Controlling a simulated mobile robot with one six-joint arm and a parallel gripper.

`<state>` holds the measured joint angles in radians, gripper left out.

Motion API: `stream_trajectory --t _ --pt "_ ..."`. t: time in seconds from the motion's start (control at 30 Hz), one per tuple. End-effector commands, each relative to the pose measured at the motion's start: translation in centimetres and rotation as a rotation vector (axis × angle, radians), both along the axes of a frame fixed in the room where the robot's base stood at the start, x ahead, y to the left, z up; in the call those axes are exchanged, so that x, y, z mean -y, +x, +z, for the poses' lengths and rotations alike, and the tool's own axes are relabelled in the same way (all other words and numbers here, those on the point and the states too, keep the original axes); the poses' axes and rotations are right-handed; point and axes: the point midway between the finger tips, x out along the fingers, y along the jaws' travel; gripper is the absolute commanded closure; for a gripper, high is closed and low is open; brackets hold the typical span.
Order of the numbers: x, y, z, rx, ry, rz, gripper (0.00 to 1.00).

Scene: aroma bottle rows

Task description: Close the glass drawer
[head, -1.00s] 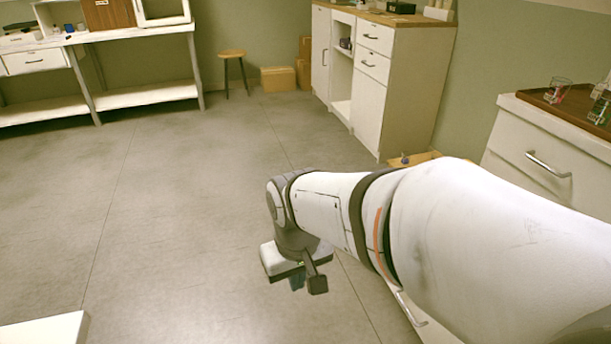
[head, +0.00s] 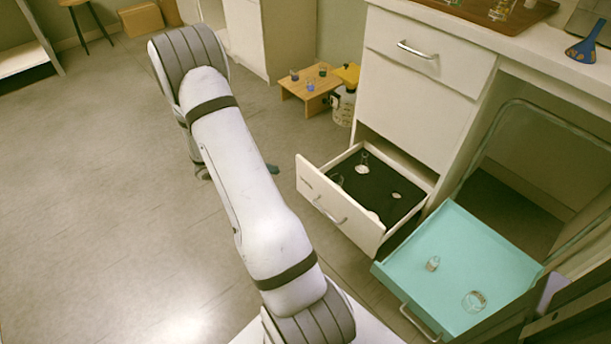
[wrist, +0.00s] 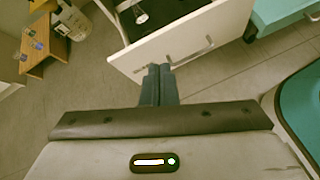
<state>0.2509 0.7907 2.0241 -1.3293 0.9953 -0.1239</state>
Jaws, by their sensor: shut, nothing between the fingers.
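A white drawer (head: 312,191) stands pulled open low in the white cabinet, with a bar handle (head: 328,213) on its front. Clear glass pieces (head: 362,165) lie on its black liner. In the wrist view the white drawer front (wrist: 195,32) is just ahead of my gripper (wrist: 158,72), whose dark fingers are together and empty. The fingertips are close to the front's lower left edge; I cannot tell if they touch. In the head view my arm hides most of my gripper (head: 272,169), left of the drawer.
A teal drawer (head: 455,240) with two small glass pieces is also open, to the right. A low wooden stool (head: 300,90) with small bottles and a yellow-topped container (head: 343,105) stand behind the white drawer. The floor on the left is clear.

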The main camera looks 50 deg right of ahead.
Motion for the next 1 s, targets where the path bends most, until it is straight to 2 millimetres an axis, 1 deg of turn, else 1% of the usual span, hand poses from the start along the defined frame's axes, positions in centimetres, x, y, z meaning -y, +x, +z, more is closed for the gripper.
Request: stream_trajectory --t 0.03,0.1,0.2,0.3,0.4,0.57,0.67,1.0 --pt "1.0 0.2 -2.4 -0.051 -0.011 0.047 1.00" --pt "2.2 0.7 -4.9 -0.108 -0.026 0.117 1.00" --pt "3.3 1.1 -8.0 -0.170 -0.039 0.200 1.00" --pt "4.0 1.3 -10.2 -0.212 -0.046 0.260 1.00" --pt "4.4 1.4 -11.5 -0.234 -0.049 0.293 1.00" --pt "5.4 1.3 -12.6 -0.242 -0.050 0.305 1.00" --pt "6.8 1.1 -13.5 -0.242 -0.050 0.303 1.00" --pt "13.1 0.4 -17.1 -0.240 -0.050 0.301 1.00"
